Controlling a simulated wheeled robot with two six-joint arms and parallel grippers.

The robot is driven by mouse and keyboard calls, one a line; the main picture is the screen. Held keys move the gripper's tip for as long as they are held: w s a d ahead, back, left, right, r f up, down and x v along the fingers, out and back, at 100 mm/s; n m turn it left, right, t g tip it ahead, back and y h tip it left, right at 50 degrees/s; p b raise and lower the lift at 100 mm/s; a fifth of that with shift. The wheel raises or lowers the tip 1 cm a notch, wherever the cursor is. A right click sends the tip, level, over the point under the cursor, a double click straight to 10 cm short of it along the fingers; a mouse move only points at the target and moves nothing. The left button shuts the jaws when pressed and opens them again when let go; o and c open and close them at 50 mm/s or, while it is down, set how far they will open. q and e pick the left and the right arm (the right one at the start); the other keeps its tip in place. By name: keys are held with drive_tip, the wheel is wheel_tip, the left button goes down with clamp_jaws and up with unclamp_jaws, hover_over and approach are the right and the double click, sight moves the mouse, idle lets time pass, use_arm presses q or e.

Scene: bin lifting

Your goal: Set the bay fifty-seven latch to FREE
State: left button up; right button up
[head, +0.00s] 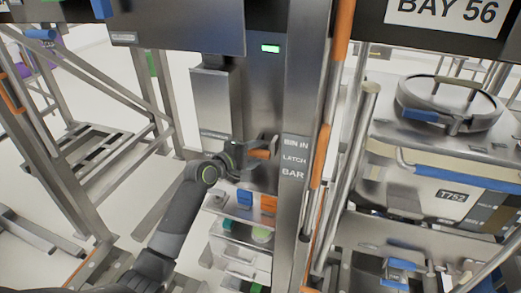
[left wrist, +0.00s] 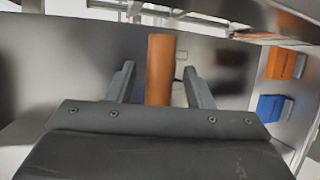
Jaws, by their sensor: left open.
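An orange latch handle (head: 260,154) sticks out beside a metal post (head: 294,200) labelled BIN IN, LATCH and BAR. In the left wrist view the orange handle (left wrist: 160,68) stands between my two fingers. My left gripper (head: 262,148) is open around the handle, with a gap visible on each side; the left wrist view shows the gripper (left wrist: 161,88) too. Whether a finger touches the handle I cannot tell. No bay fifty-seven sign or FREE marking is readable. My right gripper is not in view.
A green lamp (head: 270,48) glows above. Blue (head: 245,197) and orange (head: 268,203) blocks sit below the handle. Orange-banded vertical bars (head: 325,130) stand just right. A BAY 56 sign (head: 445,10) and a bin labelled T752 (head: 453,195) are farther right. Metal frames (head: 90,150) stand left.

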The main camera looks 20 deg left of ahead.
use_arm(q)
drive_tip(key=shift+x, duration=1.4)
drive_tip(key=shift+c, duration=0.2)
